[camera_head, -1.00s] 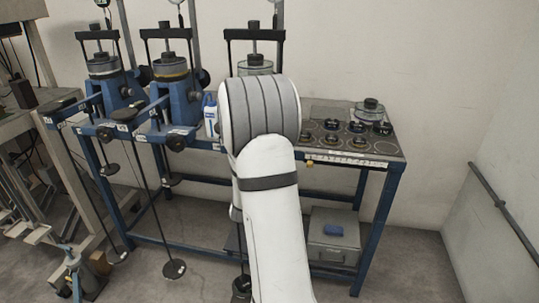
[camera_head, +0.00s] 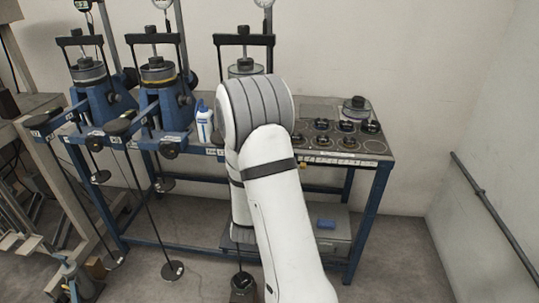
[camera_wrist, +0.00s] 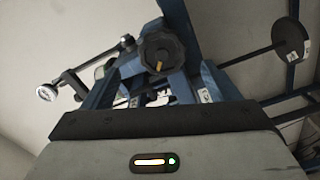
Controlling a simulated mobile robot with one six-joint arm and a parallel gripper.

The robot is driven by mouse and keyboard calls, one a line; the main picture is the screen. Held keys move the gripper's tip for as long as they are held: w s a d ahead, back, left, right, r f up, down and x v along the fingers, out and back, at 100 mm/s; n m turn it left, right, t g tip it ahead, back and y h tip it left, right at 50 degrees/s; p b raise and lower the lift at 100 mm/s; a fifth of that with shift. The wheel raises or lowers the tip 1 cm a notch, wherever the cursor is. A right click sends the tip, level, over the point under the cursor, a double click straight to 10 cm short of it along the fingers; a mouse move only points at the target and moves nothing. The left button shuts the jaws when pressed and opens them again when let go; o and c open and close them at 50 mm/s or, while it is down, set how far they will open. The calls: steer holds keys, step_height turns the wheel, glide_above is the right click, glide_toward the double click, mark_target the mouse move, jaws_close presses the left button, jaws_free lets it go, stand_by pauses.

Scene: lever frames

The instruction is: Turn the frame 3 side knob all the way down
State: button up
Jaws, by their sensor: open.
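Three lever frames stand on the blue bench: a left one (camera_head: 92,88), a middle one (camera_head: 163,90) and a right one (camera_head: 243,62), mostly hidden behind my arm. The side knobs of the left frame (camera_head: 94,143) and middle frame (camera_head: 169,149) show dark. In the wrist view, a black fluted knob (camera_wrist: 163,54) with a yellow mark sits on a blue frame, ahead of my gripper (camera_wrist: 155,121) and apart from it. Its frame number is not readable. My gripper is open and empty; its black edge shows, and my arm hides it in the head view.
A white bottle (camera_head: 204,124) stands between the middle frame and my arm. Rings and small dishes lie on the bench top (camera_head: 372,158) at right. Hanging rods with black discs (camera_head: 172,270) stand in front. A grey box (camera_head: 330,238) is below.

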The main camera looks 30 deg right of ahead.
steer(key=p+x, duration=0.1)
steer(key=x, duration=0.3)
steer(key=p+x, duration=0.1)
steer(key=x, duration=0.4)
steer(key=shift+w+a+r+p, duration=0.1)
steer(key=shift+w+a+p, duration=0.1)
steer(key=shift+w+p, duration=0.2)
steer(key=shift+s, duration=0.1)
steer(key=shift+c, duration=0.8)
steer(key=shift+a, duration=0.1)
steer(key=c, duration=1.1)
steer(key=shift+r+n+p, duration=0.2)
steer(key=shift+n+p, duration=0.1)
steer(key=shift+p, duration=0.1)
steer(key=n+p, duration=0.2)
steer(key=p, duration=0.1)
steer(key=shift+r, duration=0.15)
steer(key=shift+f+n, duration=0.25)
steer(key=shift+n, duration=0.55)
steer(key=shift+n+b, duration=0.3)
steer(key=shift+n, duration=0.2)
steer(key=o, duration=1)
steer(key=shift+w+d, duration=0.2)
steer(key=shift+o, duration=1.3)
steer(key=shift+f, duration=0.15)
steer(key=shift+s+a+f, duration=0.1)
